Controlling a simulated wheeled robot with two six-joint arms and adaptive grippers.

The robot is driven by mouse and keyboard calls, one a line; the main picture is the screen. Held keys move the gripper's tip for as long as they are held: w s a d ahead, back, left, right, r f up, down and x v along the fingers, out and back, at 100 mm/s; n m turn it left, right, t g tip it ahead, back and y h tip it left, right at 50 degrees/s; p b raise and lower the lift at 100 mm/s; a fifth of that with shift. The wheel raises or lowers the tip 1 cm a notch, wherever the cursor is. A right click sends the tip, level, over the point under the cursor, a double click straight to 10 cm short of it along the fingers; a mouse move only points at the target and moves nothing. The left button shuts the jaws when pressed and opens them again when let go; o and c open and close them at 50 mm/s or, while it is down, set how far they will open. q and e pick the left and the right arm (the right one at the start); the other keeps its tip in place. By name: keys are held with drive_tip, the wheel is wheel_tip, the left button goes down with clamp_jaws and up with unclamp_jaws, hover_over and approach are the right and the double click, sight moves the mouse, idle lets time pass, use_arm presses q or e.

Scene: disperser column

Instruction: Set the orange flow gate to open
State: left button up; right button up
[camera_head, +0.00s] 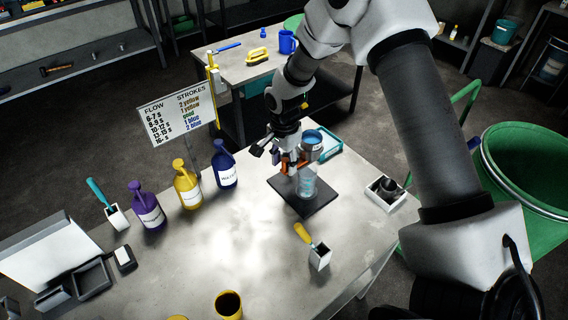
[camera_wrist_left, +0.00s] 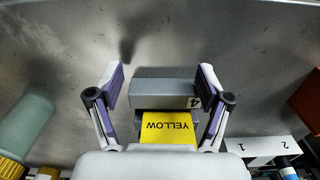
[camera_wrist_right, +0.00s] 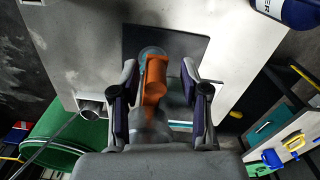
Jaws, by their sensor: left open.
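The orange flow gate (camera_head: 292,163) is on the disperser column above a dark base plate (camera_head: 303,197). A clear vessel (camera_head: 306,184) stands on the plate below it. My right gripper (camera_head: 268,146) is at the column, beside the gate. In the right wrist view, the orange gate (camera_wrist_right: 154,80) lies between the fingers of my right gripper (camera_wrist_right: 158,92), with gaps at both sides. The gate's exact setting cannot be told. My left gripper (camera_wrist_left: 162,82) is open around a grey block marked 4 (camera_wrist_left: 165,92), with a yellow card (camera_wrist_left: 167,127) near it; no contact is clear.
Purple (camera_head: 146,208), yellow (camera_head: 187,186) and blue (camera_head: 223,166) bottles stand left of the column, before a flow chart sign (camera_head: 177,108). A white holder with a yellow-handled tool (camera_head: 319,257) is in front. A green bin (camera_head: 525,175) stands right of the table.

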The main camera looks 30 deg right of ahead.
use_arm(q)
drive_tip(key=shift+s+r, duration=0.1)
drive_tip(key=shift+s, duration=0.15)
use_arm(e)
drive_tip(key=shift+s+r, duration=0.2)
drive_tip(key=shift+s, duration=0.1)
clamp_jaws()
use_arm(q)
drive_tip(key=shift+w, duration=0.1)
use_arm(e)
drive_tip(key=shift+a+f, duration=0.1)
drive_tip(key=shift+a, duration=0.05)
use_arm(q)
drive_tip(key=shift+d, duration=0.1)
use_arm(e)
drive_tip(key=a, duration=0.3)
drive_tip(key=shift+s, duration=0.15)
drive_tip(key=shift+c, duration=0.4)
unclamp_jaws()
drive_tip(key=shift+f, duration=0.1)
drive_tip(key=shift+o, duration=0.7)
drive_tip(key=shift+a, duration=0.1)
